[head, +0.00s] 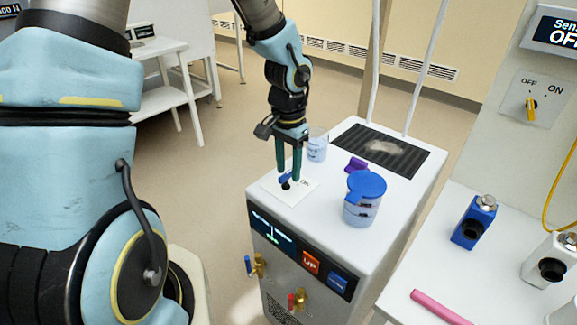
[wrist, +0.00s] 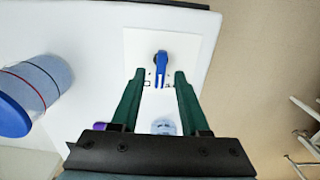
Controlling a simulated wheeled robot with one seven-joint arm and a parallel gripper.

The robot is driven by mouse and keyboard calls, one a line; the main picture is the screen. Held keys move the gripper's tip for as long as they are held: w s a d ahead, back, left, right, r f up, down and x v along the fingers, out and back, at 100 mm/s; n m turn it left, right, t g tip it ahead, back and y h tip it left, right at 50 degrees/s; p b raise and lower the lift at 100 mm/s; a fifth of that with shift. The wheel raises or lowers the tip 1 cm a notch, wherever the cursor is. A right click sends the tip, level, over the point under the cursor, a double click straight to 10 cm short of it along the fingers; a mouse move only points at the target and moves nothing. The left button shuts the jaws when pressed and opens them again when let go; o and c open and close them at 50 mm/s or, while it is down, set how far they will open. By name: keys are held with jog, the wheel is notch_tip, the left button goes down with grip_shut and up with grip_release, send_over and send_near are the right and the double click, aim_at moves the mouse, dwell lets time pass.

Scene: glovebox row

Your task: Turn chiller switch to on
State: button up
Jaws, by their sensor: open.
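The chiller is a white box (head: 325,225) with a dark display on its front. On its top lies a square white switch plate (head: 304,193), also in the wrist view (wrist: 192,45). The chiller switch has a black base and a blue lever (head: 284,178); an ON label shows to its right in the head view. In the wrist view the lever (wrist: 161,68) points down the picture, toward my gripper. My gripper (head: 289,170) is open, pointing down over the plate. Its green fingertips (wrist: 158,76) stand on either side of the lever's end. Whether they touch it I cannot tell.
A blue-lidded beaker (head: 361,208), a purple object (head: 356,164) and a clear beaker (head: 317,150) stand on the chiller. A dark vent (head: 380,150) lies behind. A wall panel with a yellow OFF/ON switch (head: 531,108) and a table with a blue device (head: 474,222) are right.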

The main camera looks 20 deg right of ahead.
jog(key=shift+f, duration=0.1)
jog(key=shift+c, duration=0.3)
grip_shut()
